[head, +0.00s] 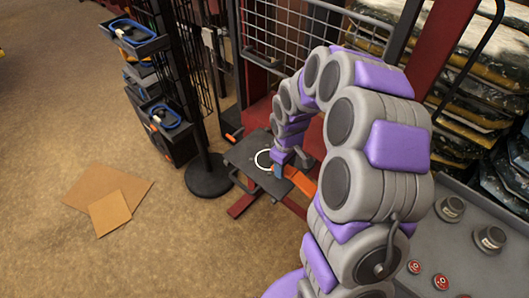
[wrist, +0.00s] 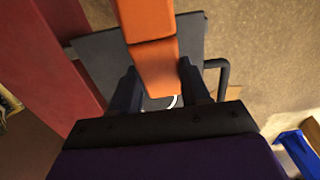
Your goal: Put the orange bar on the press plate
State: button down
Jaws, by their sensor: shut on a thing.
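The orange bar (head: 303,183) is held in my gripper (head: 283,168) in the head view, reaching out to the right past the plate's edge. In the wrist view the bar (wrist: 148,22) lies between the two dark fingers of my gripper (wrist: 158,88), which is shut on it. The dark grey press plate (head: 243,155), with a white ring on it, is below the gripper and the near end of the bar. The plate (wrist: 100,55) also shows behind the bar in the wrist view. I cannot tell whether the bar touches the plate.
A red frame post (wrist: 55,50) stands beside the plate. A black pole with a round base (head: 209,178) and a rack of bins (head: 150,85) stand to the left. Cardboard sheets (head: 108,197) lie on the floor. A control panel (head: 460,245) is at the lower right.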

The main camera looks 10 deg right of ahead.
jog(key=b, duration=0.2)
send_over(260, 153)
jog(key=shift+s+d+f, duration=0.15)
jog(key=shift+s+f, duration=0.15)
jog(key=shift+f, duration=0.35)
jog(key=shift+w+a, duration=0.2)
jog(key=shift+w, duration=0.15)
jog(key=shift+f+b, duration=0.7)
jog(key=shift+f, duration=1.15)
jog(key=shift+r, duration=0.1)
